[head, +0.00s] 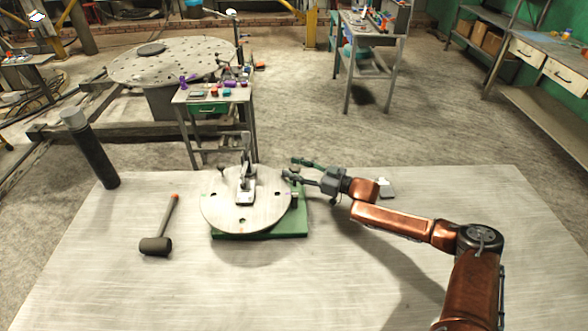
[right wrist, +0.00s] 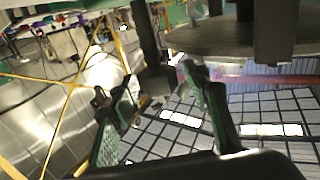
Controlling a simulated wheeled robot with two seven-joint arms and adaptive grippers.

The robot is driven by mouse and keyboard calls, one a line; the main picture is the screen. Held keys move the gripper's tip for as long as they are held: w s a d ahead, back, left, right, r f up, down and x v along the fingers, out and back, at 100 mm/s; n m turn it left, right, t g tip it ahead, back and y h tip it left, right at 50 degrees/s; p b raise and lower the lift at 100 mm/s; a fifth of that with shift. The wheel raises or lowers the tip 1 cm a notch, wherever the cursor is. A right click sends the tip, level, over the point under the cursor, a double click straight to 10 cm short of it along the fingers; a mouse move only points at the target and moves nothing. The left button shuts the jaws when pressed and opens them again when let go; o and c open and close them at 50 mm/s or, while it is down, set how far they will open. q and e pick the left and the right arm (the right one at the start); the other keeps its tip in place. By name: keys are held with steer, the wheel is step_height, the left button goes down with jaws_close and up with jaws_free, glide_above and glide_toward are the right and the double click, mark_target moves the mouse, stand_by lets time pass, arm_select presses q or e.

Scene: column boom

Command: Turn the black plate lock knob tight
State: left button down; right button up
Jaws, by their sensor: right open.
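A round metal plate (head: 222,212) with holes lies on a green base (head: 262,236) on the pale table. A small dark knob-like part (head: 294,198) sits at the plate's right edge; it is too small to make out well, and I cannot tell how tight it is. My right gripper (head: 290,168) is open, its fingers pointing left just beyond the plate's far right edge. My left gripper is not in view.
A metal bracket (head: 246,185) stands on the plate. A dark mallet (head: 157,245) lies left, and a black cylinder (head: 95,160) stands at the table's far left. A small grey object (head: 387,188) lies behind my right arm. The table's front is clear.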

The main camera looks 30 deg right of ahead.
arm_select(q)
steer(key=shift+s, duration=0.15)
arm_select(e)
steer(key=shift+c, duration=0.4)
steer(key=shift+c, duration=0.9)
steer(key=c, duration=0.9)
steer(key=shift+r+p, duration=0.15)
steer(key=shift+p, duration=0.3)
steer(key=shift+c, duration=0.2)
steer(key=m+t+h+p, duration=0.1)
steer(key=m+h+p, duration=0.1)
steer(key=p, duration=0.5)
steer(key=m+t+h+p, duration=0.2)
steer(key=h+p, duration=0.2)
steer(key=p, duration=0.4)
steer(key=shift+r+m+h, duration=0.15)
steer(key=shift+m+h, duration=0.25)
arm_select(q)
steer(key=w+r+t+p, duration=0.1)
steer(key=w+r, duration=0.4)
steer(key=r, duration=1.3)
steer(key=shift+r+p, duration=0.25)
steer(key=shift+p, duration=0.6)
arm_select(e)
steer(key=shift+f+m+h, duration=0.2)
steer(key=shift+m+h, duration=0.4)
steer(key=shift+h, duration=0.3)
